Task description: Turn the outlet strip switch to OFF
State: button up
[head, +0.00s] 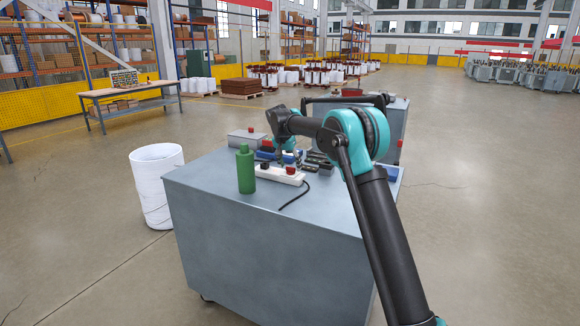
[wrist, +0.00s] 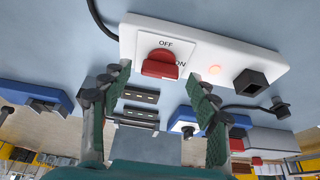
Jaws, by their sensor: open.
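The white outlet strip (head: 272,174) lies on the grey cabinet top, and it also shows in the wrist view (wrist: 225,58). Its red switch (wrist: 160,64) has "OFF" printed on one side and "ON" on the other, partly covered by the switch. A small orange lamp (wrist: 214,69) beside it glows. A black plug (wrist: 249,82) sits at the strip's other end. My gripper (wrist: 160,80) is open, with one green-padded finger on each side of the switch's line and nothing held. In the head view my gripper (head: 283,158) is just above the strip; its fingertips are hard to make out.
A green bottle (head: 246,172) stands close to the strip's left end. A black cord (head: 295,198) runs across the cabinet top (head: 215,178). A grey box with a red button (head: 247,137), blue items and dark parts crowd behind. The front cabinet top is mostly clear.

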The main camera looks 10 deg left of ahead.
jog(key=shift+w+d+f, duration=0.1)
jog(key=shift+f, duration=0.15)
jog(key=shift+c, duration=0.6)
jog(key=c, duration=1)
jog(key=shift+c, duration=0.2)
